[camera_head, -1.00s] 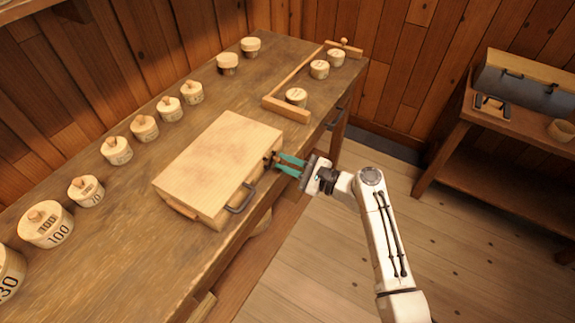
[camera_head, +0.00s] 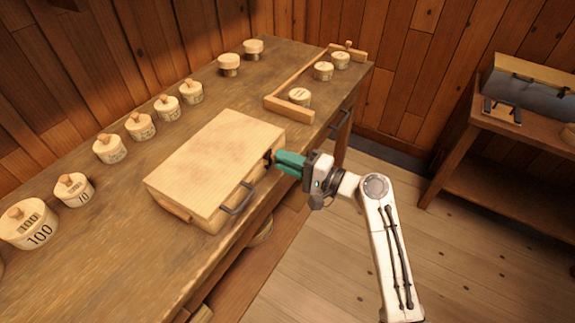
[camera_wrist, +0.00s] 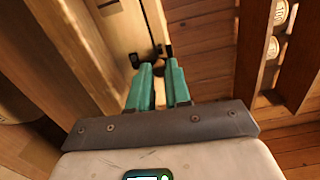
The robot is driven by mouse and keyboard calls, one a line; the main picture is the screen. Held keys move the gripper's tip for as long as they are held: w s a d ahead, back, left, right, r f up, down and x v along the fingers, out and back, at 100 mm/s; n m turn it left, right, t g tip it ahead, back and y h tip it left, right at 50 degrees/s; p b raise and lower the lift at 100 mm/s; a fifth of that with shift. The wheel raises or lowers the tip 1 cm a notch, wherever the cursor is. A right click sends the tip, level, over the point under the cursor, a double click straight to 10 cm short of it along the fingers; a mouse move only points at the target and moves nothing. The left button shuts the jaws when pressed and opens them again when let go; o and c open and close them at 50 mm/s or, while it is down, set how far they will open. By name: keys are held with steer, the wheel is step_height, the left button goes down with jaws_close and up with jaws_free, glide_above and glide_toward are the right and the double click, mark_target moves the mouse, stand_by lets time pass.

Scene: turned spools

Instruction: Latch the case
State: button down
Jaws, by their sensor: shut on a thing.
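The pale wooden case (camera_head: 215,160) lies on the workbench with its lid down. A dark metal handle (camera_head: 237,199) is on its front side. A small dark latch (camera_head: 268,157) is at the right end of that side. My gripper (camera_head: 278,162), with green fingers, reaches it from the right and is shut on it. In the wrist view the fingers (camera_wrist: 158,72) point at the case side (camera_wrist: 120,30), with dark latch parts (camera_wrist: 158,49) at their tips. The fingers hide much of the latch, so its exact position cannot be told.
The workbench (camera_head: 110,235) carries a row of lidded wooden pots (camera_head: 140,126) behind the case. A wooden rail frame (camera_head: 290,108) with round pots stands to the right. A side table (camera_head: 500,128) is at the far right. The floor in front is clear.

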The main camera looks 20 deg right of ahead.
steer(key=shift+s+a+n, duration=0.1)
steer(key=shift+n, duration=0.3)
stand_by(0.3)
steer(key=c, duration=1.1)
jaws_free()
steer(key=shift+o, duration=0.2)
steer(key=b+v, duration=0.1)
steer(key=v, duration=0.9)
steer(key=shift+s+d+b, duration=0.3)
